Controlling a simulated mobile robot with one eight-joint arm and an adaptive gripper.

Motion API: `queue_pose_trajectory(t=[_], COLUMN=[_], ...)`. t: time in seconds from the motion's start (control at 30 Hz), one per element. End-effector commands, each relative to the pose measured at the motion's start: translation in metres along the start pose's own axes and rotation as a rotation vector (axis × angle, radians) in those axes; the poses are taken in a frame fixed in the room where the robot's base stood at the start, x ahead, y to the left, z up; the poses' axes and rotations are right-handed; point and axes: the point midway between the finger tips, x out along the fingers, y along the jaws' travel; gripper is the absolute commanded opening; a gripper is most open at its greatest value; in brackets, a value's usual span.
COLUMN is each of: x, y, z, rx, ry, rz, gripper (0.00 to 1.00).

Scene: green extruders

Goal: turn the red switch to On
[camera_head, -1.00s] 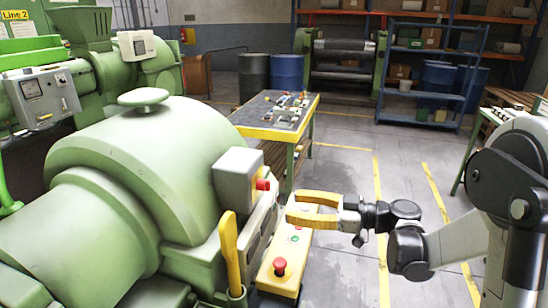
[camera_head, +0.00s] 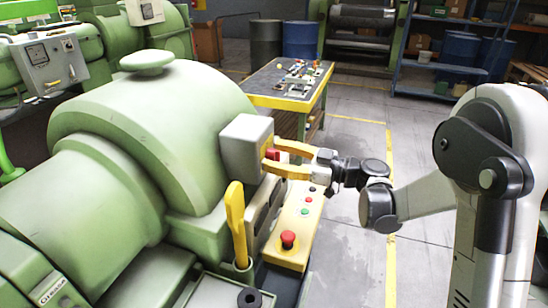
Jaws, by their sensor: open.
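The red switch (camera_head: 272,154) sits on the right-hand face of a grey box (camera_head: 243,146) fixed to the green extruder (camera_head: 150,135). My gripper (camera_head: 265,158) has yellow fingers and reaches the switch from the right. Its fingers are apart, one on the far side of the red switch and one on the near side. Whether either finger touches the switch I cannot tell. The near finger hides part of the switch, and no On marking can be read.
Below the gripper, a yellow control panel (camera_head: 295,228) carries a red mushroom button (camera_head: 288,239) and smaller buttons. A yellow lever (camera_head: 235,222) stands upright left of it. A work table (camera_head: 290,82) with small parts stands behind.

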Motion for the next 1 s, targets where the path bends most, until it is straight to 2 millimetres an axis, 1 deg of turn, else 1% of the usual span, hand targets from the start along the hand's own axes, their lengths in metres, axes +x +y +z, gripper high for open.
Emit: queue_pose_trajectory(t=[0.23,0.27,0.3,0.37,0.4,0.43,0.77,1.0], x=[0.0015,0.0014,0.0014,0.0013,0.0013,0.0013,0.0012,0.0013], y=[0.0001,0.0001,0.0001,0.0001,0.0001,0.0000,0.0000,0.0001], z=[-0.0004,-0.0003,-0.0003,-0.0003,-0.0003,-0.0003,-0.0003,-0.0004], rx=[0.000,0.000,0.000,0.000,0.000,0.000,0.026,0.146], ry=[0.000,0.000,0.000,0.000,0.000,0.000,-0.001,-0.007], rz=[0.000,0.000,0.000,0.000,0.000,0.000,0.000,-0.002], gripper=[0.51,0.50,0.38,0.19,0.07,0.00,0.00,0.00])
